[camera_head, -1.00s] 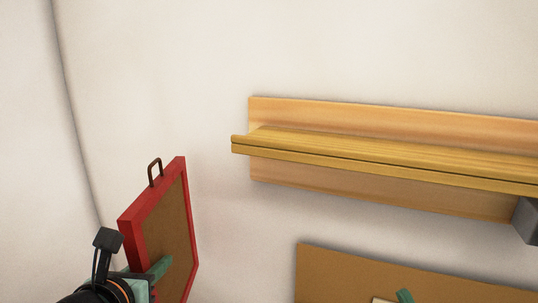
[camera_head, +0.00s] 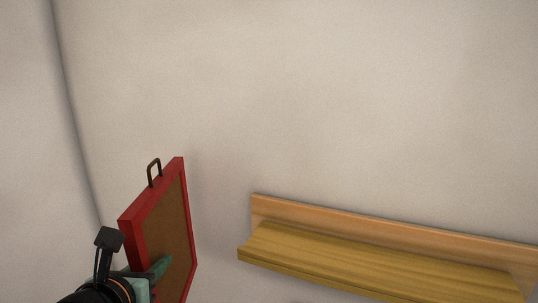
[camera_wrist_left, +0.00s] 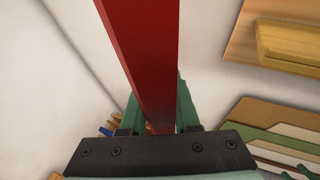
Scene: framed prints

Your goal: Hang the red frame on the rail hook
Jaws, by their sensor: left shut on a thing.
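The red frame (camera_head: 130,233) has a brown back panel and a dark loop hanger (camera_head: 154,172) on its top edge. It stands upright, turned at an angle, at the lower left of the head view. My left gripper (camera_head: 158,270) is shut on its lower part. In the left wrist view the frame (camera_wrist_left: 142,50) shows edge-on as a red bar between the green fingers (camera_wrist_left: 158,105). A wooden ledge (camera_head: 370,258) on the wall lies to the right, apart from the frame. I see no hook in these views. My right gripper is not in view.
The wall (camera_head: 330,90) above the ledge is bare, and a gap of clear wall separates frame and ledge. In the left wrist view the ledge (camera_wrist_left: 290,45) is at the upper right, with several flat brown, green and pale panels (camera_wrist_left: 275,125) below.

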